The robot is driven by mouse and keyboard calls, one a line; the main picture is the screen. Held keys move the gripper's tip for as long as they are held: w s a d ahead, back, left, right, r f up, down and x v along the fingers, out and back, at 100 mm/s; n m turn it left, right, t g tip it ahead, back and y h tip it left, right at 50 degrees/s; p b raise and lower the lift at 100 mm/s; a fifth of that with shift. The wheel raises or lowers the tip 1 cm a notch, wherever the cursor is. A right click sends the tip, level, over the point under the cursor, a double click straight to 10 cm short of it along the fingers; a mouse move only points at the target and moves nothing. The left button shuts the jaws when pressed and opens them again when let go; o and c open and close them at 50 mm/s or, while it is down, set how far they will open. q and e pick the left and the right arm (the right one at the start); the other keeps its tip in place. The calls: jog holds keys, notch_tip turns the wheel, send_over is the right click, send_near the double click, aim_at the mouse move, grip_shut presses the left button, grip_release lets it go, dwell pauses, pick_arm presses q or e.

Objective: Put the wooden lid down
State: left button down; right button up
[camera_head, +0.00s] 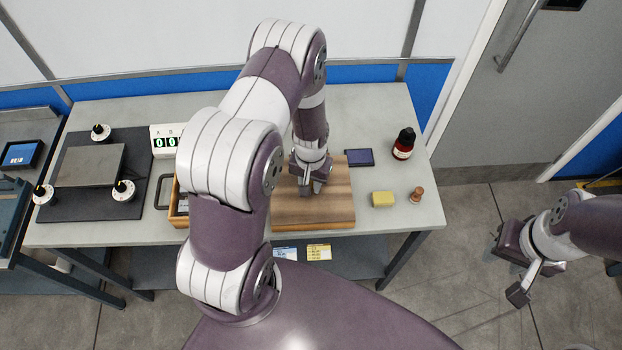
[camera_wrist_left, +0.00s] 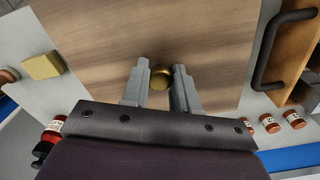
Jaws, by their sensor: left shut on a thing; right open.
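The wooden lid (camera_head: 335,212) is a flat, square brown board over the middle right of the bench. Its grain also shows in the left wrist view (camera_wrist_left: 110,45). My left gripper (camera_head: 311,190) points down at the lid and is shut on its small brass knob (camera_wrist_left: 161,76), which sits between the fingertips. I cannot tell whether the lid touches the bench. The open wooden box (camera_head: 181,221) is left of the lid, mostly hidden behind my left arm; its black handle (camera_wrist_left: 272,50) shows in the wrist view. My right gripper (camera_head: 508,272) is open and empty, right of the bench over the floor.
A yellow block (camera_head: 382,199), a wooden stamp (camera_head: 416,195), a dark ink pad (camera_head: 359,157) and a red bottle (camera_head: 403,144) stand close to the lid's right. Small brown bottles (camera_wrist_left: 270,123) are near the box. A grey plate with dials (camera_head: 90,165) is at left.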

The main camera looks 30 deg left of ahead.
pick_arm(q)
jog(key=shift+w+f, duration=0.1)
jog(key=shift+f, duration=0.15)
jog(key=shift+d+f+b, duration=0.1)
jog(key=shift+f+b, duration=0.15)
jog(key=shift+b, duration=0.05)
jog(key=shift+f, duration=0.4)
jog(key=c, duration=0.9)
grip_release()
jog(key=shift+r, duration=0.1)
jog(key=shift+o, duration=0.2)
